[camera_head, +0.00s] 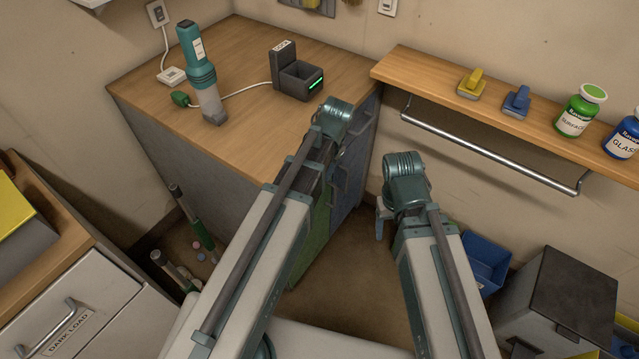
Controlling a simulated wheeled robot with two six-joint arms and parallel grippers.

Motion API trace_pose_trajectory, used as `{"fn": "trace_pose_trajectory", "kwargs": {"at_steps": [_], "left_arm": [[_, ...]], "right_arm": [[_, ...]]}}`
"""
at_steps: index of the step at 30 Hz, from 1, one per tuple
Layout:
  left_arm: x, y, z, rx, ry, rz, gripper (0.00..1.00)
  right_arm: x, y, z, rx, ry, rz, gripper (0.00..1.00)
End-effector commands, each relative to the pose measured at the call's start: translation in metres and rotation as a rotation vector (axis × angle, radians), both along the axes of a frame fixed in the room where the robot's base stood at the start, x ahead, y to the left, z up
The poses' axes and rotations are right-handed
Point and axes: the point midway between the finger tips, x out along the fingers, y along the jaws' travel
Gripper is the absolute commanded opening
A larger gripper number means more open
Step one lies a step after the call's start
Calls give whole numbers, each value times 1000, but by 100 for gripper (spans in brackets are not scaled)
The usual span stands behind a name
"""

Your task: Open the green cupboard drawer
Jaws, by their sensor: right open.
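The cupboard (180,165) with a wooden top stands at the centre left, its drawer front facing right.
A wall shelf (420,70) with a metal rail (490,155) is at right. A blue bin (485,262) and dark box (560,300) stand lower right. Floor between is open.

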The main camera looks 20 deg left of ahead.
Motion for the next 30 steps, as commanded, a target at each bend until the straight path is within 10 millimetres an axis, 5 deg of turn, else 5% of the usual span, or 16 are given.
{"fn": "trace_pose_trajectory", "kwargs": {"at_steps": [6, 18, 26, 30], "left_arm": [[2, 5, -32, 0, 0, 0, 47], [2, 6, -35, 0, 0, 0, 47], [2, 6, -35, 0, 0, 0, 0], [2, 6, -35, 0, 0, 0, 0]], "right_arm": [[0, 0, -32, 0, 0, 1, 67], [0, 0, -35, 0, 0, 1, 67], [0, 0, -35, 0, 0, 1, 67], [0, 0, -35, 0, 0, 1, 67]]}}
